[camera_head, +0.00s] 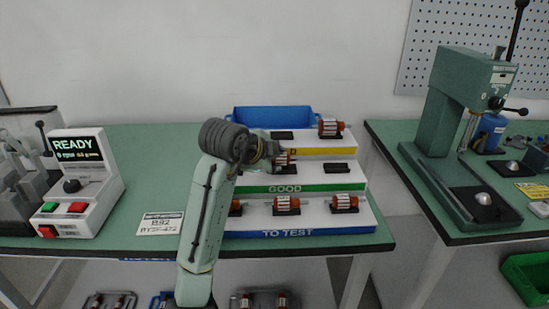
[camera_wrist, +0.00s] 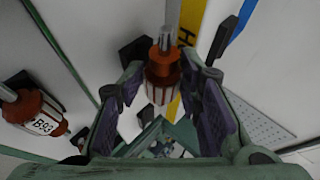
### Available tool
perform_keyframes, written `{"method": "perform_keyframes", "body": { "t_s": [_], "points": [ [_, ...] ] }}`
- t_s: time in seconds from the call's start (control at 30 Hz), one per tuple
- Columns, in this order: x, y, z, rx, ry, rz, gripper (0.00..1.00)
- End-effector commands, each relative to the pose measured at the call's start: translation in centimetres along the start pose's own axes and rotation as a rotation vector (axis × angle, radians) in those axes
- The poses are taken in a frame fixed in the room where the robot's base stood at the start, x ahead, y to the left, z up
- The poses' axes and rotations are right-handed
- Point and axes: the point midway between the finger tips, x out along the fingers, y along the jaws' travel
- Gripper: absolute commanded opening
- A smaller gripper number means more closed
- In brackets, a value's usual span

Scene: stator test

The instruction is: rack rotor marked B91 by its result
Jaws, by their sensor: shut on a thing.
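My gripper (camera_head: 270,154) is over the middle step of the rack (camera_head: 375,222), its end at a rotor with orange-brown ends (camera_head: 284,159). In the wrist view the two fingers (camera_wrist: 162,92) stand either side of this rotor (camera_wrist: 160,72), its steel shaft pointing up in the picture. No mark on it can be read. The rack's front step reads TO TEST, the middle GOOD, and the top has a yellow strip. Several rotors sit on the front step; one in the wrist view reads B-93 (camera_wrist: 42,122). Another rotor (camera_head: 330,127) sits at the top step's right.
The middle step shows an empty black cradle (camera_head: 337,168) at right. A blue bin (camera_head: 270,115) stands behind the rack. The tester (camera_head: 82,185) at left reads READY. A card (camera_head: 160,224) reading B92 lies on the table. A green press (camera_head: 455,105) stands on the right bench.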

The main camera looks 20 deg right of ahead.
Motion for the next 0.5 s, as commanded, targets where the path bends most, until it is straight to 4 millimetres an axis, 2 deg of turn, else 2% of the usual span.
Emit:
{"method": "perform_keyframes", "body": {
  "t_s": [0.03, 0.1, 0.13, 0.5],
  "points": [
    [1.38, 1.94, 0.44, -0.01, -0.005, 0.059, 0.0],
    [1.38, 1.94, 0.45, -0.011, -0.005, 0.059, 0.0],
    [1.38, 1.95, 0.45, -0.011, -0.005, 0.059, 0.33],
    [1.14, 1.66, 0.5, -0.011, -0.008, 0.052, 0.58]
  ]
}}
